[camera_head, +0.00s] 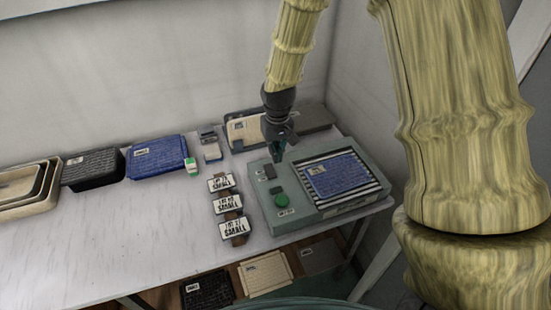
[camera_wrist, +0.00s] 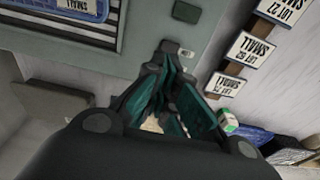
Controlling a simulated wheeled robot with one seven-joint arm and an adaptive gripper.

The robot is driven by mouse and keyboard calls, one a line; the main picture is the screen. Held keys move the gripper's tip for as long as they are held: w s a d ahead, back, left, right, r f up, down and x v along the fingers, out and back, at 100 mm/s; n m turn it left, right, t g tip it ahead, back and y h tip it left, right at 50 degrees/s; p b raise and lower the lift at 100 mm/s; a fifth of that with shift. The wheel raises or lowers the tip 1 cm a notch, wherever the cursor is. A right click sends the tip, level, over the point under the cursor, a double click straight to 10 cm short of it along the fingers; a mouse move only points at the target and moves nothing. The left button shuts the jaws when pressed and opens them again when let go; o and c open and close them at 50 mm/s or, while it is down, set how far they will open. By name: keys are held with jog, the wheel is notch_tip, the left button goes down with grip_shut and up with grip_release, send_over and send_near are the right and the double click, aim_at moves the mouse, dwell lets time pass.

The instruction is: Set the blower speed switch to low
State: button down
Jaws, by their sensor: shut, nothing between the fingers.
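A grey-green machine (camera_head: 262,215) stands at the right end of the table, with a striped grille on top. Along its left strip are a small dark switch (camera_head: 269,172) with a pale label, a dark block (camera_head: 277,189) and a round green button (camera_head: 281,200). I cannot read the labels, so I cannot tell which control sets blower speed or its setting. My gripper (camera_head: 277,158) is shut and empty, pointing down just behind the dark switch. In the wrist view my fingertips (camera_wrist: 166,66) are close to the small dark switch (camera_wrist: 170,46) and partly cover it; contact cannot be told.
A blue tray (camera_head: 338,174) lies on the grille. Several white LOT signs (camera_head: 228,205) stand left of the machine. A green-and-white item (camera_head: 191,165), a blue bin (camera_head: 157,157) and a black bin (camera_head: 92,168) stand further left. The table's front left is clear.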

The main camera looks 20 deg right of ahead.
notch_tip(320, 180, up, 7)
jog(key=b, duration=0.1)
jog(key=shift+s+f, duration=0.15)
jog(key=shift+s, duration=0.2)
jog(key=shift+a+f, duration=0.1)
jog(key=shift+a, duration=0.05)
dwell(0.4)
